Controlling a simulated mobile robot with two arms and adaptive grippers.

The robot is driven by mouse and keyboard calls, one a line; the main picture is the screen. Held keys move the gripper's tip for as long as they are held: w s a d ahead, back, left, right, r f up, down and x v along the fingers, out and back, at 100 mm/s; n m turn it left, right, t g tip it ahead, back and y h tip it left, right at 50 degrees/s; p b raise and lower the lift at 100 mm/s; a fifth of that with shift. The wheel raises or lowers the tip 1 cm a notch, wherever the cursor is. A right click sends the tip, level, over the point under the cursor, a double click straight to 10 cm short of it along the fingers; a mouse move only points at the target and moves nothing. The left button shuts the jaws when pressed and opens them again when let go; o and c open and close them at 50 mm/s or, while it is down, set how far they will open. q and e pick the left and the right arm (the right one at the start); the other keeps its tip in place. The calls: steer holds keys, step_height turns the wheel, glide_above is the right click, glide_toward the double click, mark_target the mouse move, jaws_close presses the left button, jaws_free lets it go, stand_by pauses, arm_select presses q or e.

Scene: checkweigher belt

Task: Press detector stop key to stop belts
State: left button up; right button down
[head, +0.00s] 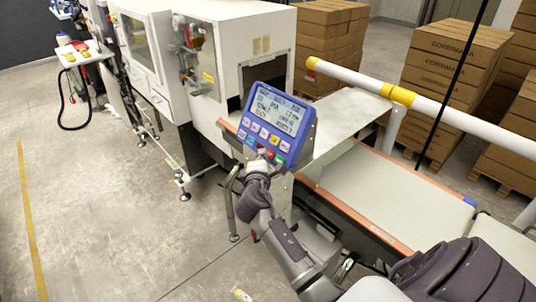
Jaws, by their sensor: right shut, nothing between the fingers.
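The blue detector panel (309,119) stands tilted on its mount in the middle of the head view, with a lit grey screen (277,112) and rows of pale and coloured keys below it. A few small red and green keys (271,157) sit along its lower edge. My right gripper (263,159) is shut and empty, with its tips at this lower edge. I cannot tell whether the tips touch a key, and they hide part of the key row. My left gripper is not in view.
A belt (390,195) with an orange side rail runs to the right of the panel. A white-and-yellow guard rail (445,112) crosses above it. The white detector housing (235,45) stands behind. Stacked cartons (450,60) fill the back right. The floor at left is open.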

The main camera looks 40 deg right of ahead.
steer(key=shift+d+f, duration=0.1)
steer(key=shift+d, duration=0.2)
stand_by(0.6)
steer(key=shift+a+r, duration=0.35)
steer(key=shift+a, duration=0.35)
steer(key=a+r+p, duration=0.2)
steer(key=a, duration=0.3)
steer(key=shift+s+a+r, duration=0.2)
steer(key=shift+s+r, duration=0.1)
steer(key=shift+r, duration=0.05)
stand_by(0.7)
